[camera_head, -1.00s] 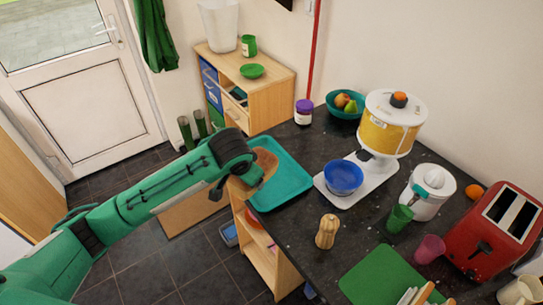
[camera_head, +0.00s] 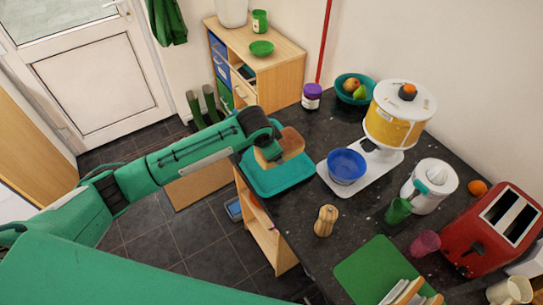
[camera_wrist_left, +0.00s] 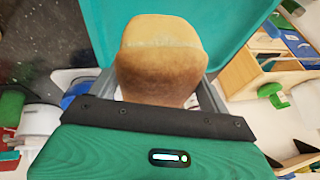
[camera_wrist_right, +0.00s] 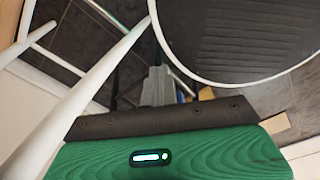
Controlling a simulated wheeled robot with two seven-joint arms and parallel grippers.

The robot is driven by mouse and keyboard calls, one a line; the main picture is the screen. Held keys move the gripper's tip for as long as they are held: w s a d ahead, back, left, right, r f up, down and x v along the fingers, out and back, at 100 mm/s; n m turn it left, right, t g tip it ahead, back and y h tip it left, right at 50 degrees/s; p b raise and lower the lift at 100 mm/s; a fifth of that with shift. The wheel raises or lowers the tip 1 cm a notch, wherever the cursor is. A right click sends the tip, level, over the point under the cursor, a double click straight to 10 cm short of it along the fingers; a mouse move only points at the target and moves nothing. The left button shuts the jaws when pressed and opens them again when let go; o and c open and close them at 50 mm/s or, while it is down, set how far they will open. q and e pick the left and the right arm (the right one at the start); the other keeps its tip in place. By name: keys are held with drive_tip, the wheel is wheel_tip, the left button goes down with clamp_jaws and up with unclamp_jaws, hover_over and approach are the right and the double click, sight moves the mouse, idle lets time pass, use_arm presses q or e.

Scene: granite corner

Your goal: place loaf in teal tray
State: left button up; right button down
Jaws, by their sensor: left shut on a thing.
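The brown loaf (camera_head: 280,147) is held in my left gripper (camera_head: 266,154), seen over the far part of the teal tray (camera_head: 280,185). The gap between loaf and tray is hard to judge. In the left wrist view the loaf (camera_wrist_left: 160,55) sits between the two grey fingers, with the teal tray (camera_wrist_left: 235,25) behind it. The tray lies at the left end of the dark counter. My right gripper (camera_wrist_right: 156,85) shows only in the right wrist view, its fingers together and empty, near a white-rimmed dark round seat.
On the counter stand a white dispenser with a blue bowl (camera_head: 347,166), a wooden pepper mill (camera_head: 325,221), a purple-lidded jar (camera_head: 311,97), a fruit bowl (camera_head: 353,92), a juicer (camera_head: 430,187), a red toaster (camera_head: 500,230) and a green board (camera_head: 375,270). White bars (camera_wrist_right: 90,90) are near my right gripper.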

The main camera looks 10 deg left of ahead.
use_arm(q)
wheel_tip(320, 180, down, 3)
drive_tip(key=shift+r+p, duration=0.15)
drive_tip(key=shift+p, duration=0.15)
wheel_tip(320, 180, down, 3)
drive_tip(key=shift+f+p, duration=0.2)
drive_tip(key=shift+p, duration=0.3)
drive_tip(key=shift+f, duration=0.25)
use_arm(e)
drive_tip(key=shift+w+d+r, duration=0.1)
drive_tip(key=shift+d+r, duration=0.15)
drive_tip(key=shift+r, duration=0.25)
drive_tip(key=shift+d+r, duration=0.2)
drive_tip(key=shift+r, duration=0.3)
use_arm(q)
drive_tip(key=shift+f, duration=0.15)
drive_tip(key=o, duration=1.1)
drive_tip(key=shift+c, duration=0.2)
use_arm(e)
drive_tip(key=shift+a, duration=0.35)
